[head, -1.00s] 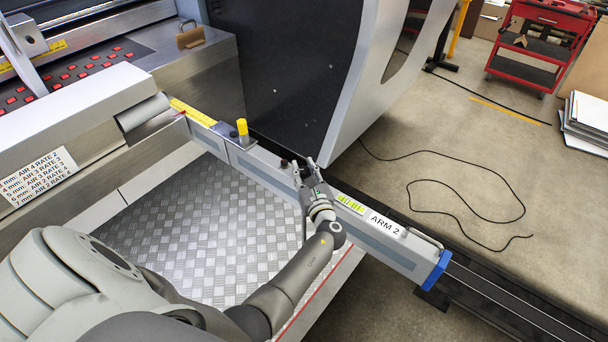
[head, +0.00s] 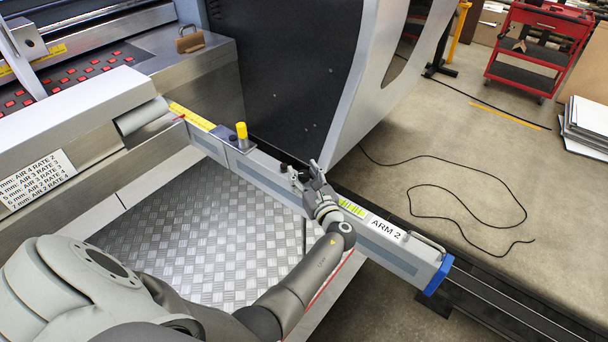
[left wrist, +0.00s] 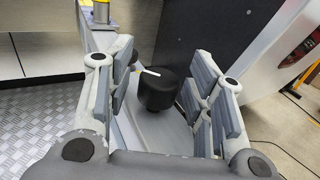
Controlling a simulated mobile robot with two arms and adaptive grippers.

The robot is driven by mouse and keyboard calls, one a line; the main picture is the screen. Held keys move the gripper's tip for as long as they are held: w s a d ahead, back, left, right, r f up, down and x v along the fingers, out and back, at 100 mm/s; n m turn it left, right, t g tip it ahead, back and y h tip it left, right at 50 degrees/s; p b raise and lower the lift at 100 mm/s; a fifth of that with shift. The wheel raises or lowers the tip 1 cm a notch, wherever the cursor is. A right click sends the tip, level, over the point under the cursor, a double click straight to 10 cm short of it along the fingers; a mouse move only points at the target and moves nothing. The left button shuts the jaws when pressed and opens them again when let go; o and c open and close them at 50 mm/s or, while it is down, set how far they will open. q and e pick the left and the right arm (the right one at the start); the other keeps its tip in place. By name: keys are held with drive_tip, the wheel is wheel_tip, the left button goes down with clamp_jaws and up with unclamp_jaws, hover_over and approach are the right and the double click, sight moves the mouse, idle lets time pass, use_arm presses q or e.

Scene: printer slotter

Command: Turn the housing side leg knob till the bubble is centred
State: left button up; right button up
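My left gripper (head: 308,176) is over the long grey bar marked ARM 2 (head: 405,254). In the left wrist view its two fingers (left wrist: 165,90) are open, one on each side of a round black knob (left wrist: 157,95) with a white pointer line on top. The fingers look apart from the knob. In the head view small black knobs (head: 284,167) show beside the fingertips, partly hidden by them. A yellow-green level strip (head: 352,208) lies on the bar right of the gripper; its bubble is too small to read. My right gripper is out of view.
A yellow knob (head: 241,131) stands on the bar further left. A dark panel with a grey housing (head: 357,95) rises behind the bar. A checker-plate floor (head: 215,235) lies in front. A black cable (head: 440,187) lies on the floor at right.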

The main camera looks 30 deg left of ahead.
sight(306, 178)
use_arm(q)
drive_tip(key=shift+s+d, duration=0.1)
drive_tip(key=shift+d, duration=0.05)
drive_tip(key=v, duration=0.7)
drive_tip(key=shift+f, duration=0.1)
